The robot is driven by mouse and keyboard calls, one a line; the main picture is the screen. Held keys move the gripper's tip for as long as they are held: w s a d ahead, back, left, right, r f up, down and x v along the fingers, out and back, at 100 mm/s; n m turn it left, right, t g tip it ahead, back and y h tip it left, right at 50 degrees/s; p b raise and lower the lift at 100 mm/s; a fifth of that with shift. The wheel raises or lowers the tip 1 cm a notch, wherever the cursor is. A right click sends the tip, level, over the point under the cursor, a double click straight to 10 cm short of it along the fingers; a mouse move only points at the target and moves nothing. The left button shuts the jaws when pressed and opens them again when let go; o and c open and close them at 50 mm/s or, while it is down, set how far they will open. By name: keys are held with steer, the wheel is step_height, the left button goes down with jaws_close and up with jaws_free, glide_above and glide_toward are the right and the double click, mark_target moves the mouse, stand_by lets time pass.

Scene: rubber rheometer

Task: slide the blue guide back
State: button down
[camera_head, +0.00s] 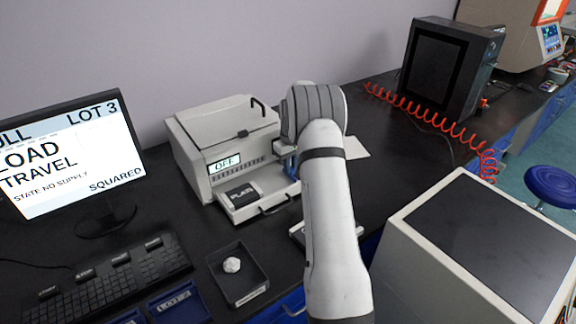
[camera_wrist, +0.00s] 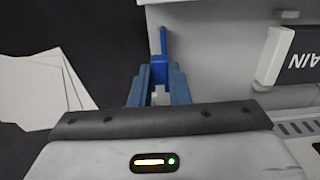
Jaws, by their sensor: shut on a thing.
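The blue guide (camera_wrist: 163,44) shows in the wrist view as a thin upright strip with a wider block at its lower end. It stands by the edge of the pale machine. My gripper (camera_wrist: 158,80) has its two blue-grey fingers on either side of the block and is shut on it. In the head view, my white arm and wrist hide most of the gripper at the right side of the machine (camera_head: 199,149). Only a little blue shows there, and I cannot tell guide from finger. The machine's display reads OFF.
White sheets (camera_wrist: 42,88) lie left of the gripper in the wrist view. A front drawer with a dark block (camera_head: 241,195) stands out from the machine. A black tray (camera_head: 258,279) holds a white lump. A monitor (camera_head: 75,150) stands left, and a red coiled hose (camera_head: 425,113) lies right.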

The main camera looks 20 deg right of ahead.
steer(key=c, duration=1.5)
jaws_free()
steer(key=shift+d, duration=0.35)
steer(key=shift+o, duration=0.7)
steer(key=shift+a, duration=0.1)
steer(key=shift+r, duration=0.15)
step_height(320, 180, up, 8)
steer(key=shift+f+b, duration=0.2)
steer(key=shift+b, duration=0.1)
